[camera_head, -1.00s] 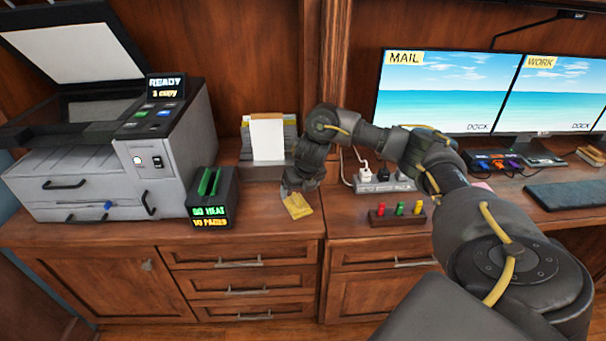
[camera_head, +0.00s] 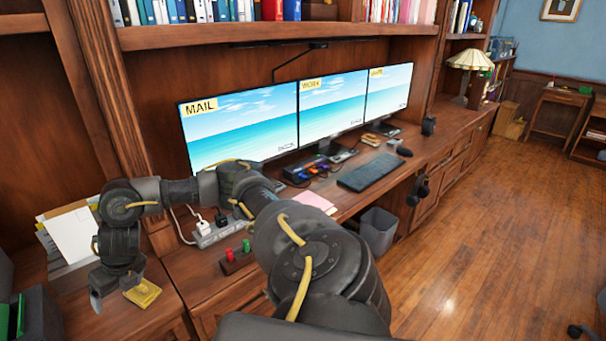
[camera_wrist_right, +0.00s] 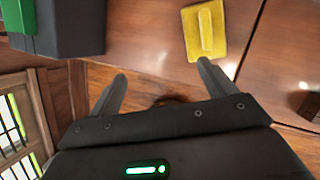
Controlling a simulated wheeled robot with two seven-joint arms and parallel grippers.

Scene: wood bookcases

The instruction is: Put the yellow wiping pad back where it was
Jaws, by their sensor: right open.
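The yellow wiping pad (camera_head: 143,293) lies flat on the wood counter, near its front edge, at the lower left of the head view. It also shows in the right wrist view (camera_wrist_right: 205,32), with a raised grip bar along its middle. My right gripper (camera_head: 108,293) is beside the pad, just left of it in the head view. My left gripper is not in view.
A paper holder (camera_head: 75,235) stands behind my right gripper. A dark box with green parts (camera_head: 25,315) is at the lower left. A power strip (camera_head: 218,230) and a block with coloured pegs (camera_head: 238,257) stand to the right. Monitors (camera_head: 240,127) and a keyboard (camera_head: 370,172) are farther right.

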